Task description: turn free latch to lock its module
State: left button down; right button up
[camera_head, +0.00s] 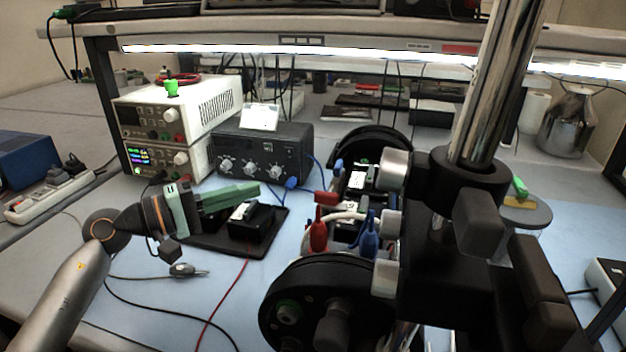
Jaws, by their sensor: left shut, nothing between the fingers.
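My left gripper (256,190), with green fingers, is shut and empty. It is over or in front of a black block-shaped module (250,224) on a dark tray (202,236); I cannot tell whether they touch. To the right is the open cylinder assembly, with a black near end disc (290,307) and a black far end ring (350,141). Between them are a red lever-like part (318,236), a blue one (369,240) and a red block (326,198). I cannot tell which part is the free latch. The assembly's right side is partly hidden. My right gripper is not in view.
A white power supply (165,118) and a dark knobbed instrument (262,152) stand behind the tray. Red and black cables and a small connector (184,270) lie on the blue mat (150,300). A power strip (50,196) is at the left. A steel flask (567,120) stands back right.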

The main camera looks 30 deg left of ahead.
aim_at(338, 171)
pick_arm(q)
jog(key=s+d+p+x, duration=0.1)
jog(key=p+x, duration=0.4)
jog(key=x, duration=0.6)
jog(key=shift+d, duration=0.95)
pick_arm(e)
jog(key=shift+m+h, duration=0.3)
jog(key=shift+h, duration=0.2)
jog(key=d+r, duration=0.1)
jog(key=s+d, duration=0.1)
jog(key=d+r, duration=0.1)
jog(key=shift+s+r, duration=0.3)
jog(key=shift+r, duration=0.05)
pick_arm(q)
jog(key=shift+w, duration=0.15)
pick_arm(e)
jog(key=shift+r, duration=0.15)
